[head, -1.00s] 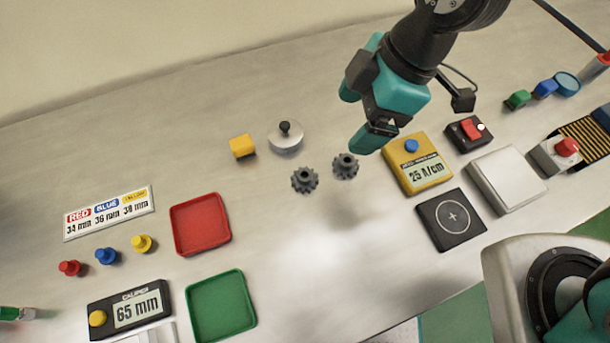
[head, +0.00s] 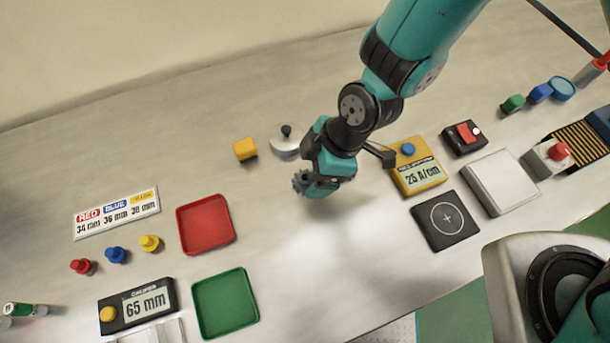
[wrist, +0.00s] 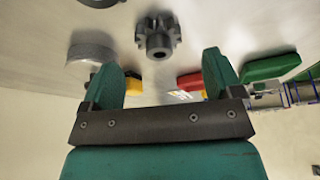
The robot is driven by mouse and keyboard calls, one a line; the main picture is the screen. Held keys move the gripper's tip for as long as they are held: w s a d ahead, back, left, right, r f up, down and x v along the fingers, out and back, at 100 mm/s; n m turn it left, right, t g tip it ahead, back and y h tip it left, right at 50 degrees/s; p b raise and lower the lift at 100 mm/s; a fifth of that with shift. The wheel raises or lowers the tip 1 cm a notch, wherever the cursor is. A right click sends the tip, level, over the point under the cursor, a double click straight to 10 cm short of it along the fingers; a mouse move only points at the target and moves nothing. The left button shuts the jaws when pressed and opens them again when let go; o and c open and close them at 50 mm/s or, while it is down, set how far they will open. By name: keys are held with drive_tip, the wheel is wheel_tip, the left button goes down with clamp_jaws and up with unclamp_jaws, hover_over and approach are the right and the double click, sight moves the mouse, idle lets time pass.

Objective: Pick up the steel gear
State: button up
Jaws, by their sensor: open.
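A dark grey gear (head: 301,182) shows at the left edge of my gripper (head: 320,188) in the head view, partly covered by it. The second similar gear is hidden there behind my gripper. In the wrist view one toothed grey gear (wrist: 158,37) with a centre hub stands beyond the fingertips, roughly midway between them. I cannot tell which of the two gears this is, or which is steel. My gripper, also in the wrist view (wrist: 162,72), is open, with nothing between its fingers.
A round silver lid with a black knob (head: 286,140) and a yellow block (head: 245,149) stand behind. The yellow 25 A/cm device (head: 420,178) is to the right. A red tray (head: 206,225) and green tray (head: 225,303) lie left. The table in front is clear.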

sight(306, 177)
drive_tip(key=shift+p+x, duration=0.55)
drive_tip(key=shift+x, duration=1.4)
drive_tip(key=shift+w, duration=0.1)
drive_tip(key=shift+c, duration=0.2)
drive_tip(key=c, duration=1.1)
drive_tip(key=shift+c, duration=0.5)
drive_tip(key=shift+r, duration=0.15)
